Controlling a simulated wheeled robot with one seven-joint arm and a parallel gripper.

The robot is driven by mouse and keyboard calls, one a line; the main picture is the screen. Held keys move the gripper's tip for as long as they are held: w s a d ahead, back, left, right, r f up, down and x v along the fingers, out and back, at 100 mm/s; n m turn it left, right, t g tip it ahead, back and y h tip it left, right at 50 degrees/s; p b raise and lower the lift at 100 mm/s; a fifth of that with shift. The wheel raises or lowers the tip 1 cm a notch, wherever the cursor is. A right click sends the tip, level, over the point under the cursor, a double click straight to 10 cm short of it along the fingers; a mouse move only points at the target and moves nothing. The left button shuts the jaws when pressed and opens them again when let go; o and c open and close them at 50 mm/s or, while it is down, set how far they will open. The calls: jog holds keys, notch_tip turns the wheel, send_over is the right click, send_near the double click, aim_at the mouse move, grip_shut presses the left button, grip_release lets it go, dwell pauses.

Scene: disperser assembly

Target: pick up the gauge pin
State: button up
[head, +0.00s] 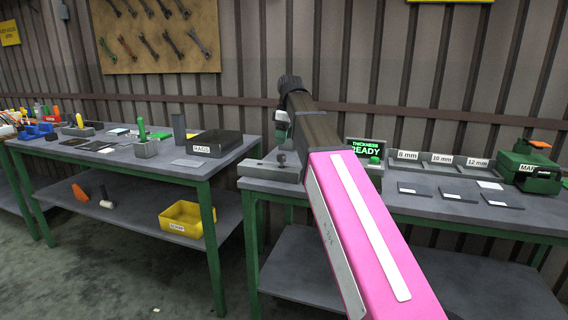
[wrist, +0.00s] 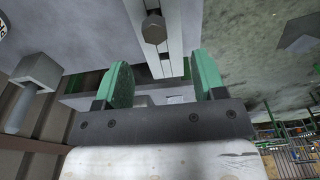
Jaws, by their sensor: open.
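My gripper shows in the wrist view (wrist: 162,85) with its two green fingers wide apart and nothing between them. In the head view the end of my arm is over the left end of the right bench, and its fingers are mostly hidden. A grey metal fixture (head: 268,171) lies there, below my gripper. It carries a dark hex-headed piece (wrist: 154,28), which is beyond the fingertips and apart from them. A grey cylinder (wrist: 16,110) rises from a grey block at the left of the wrist view. I cannot tell which of these is the gauge pin.
The right bench (head: 430,207) holds thickness labels, dark plates, a display reading "THICKNESS READY" (head: 365,147) and a green machine (head: 527,168). A gap separates the benches.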

aim_at(281, 155)
notch_tip(281, 155, down, 3)
jog(key=shift+w+a+f, duration=0.1)
jog(key=shift+a+f, duration=0.05)
jog(key=shift+f, duration=0.05)
jog(key=shift+w+a+f, duration=0.1)
jog(key=shift+w+f, duration=0.05)
jog(key=shift+f, duration=0.7)
jog(key=shift+w+a+f, duration=0.15)
jog(key=shift+w+f, duration=0.05)
jog(key=shift+f, duration=0.7)
jog(key=shift+w+a+f, duration=0.1)
jog(key=shift+w+f, duration=0.05)
jog(key=shift+f, duration=0.7)
jog(key=c, duration=1.2)
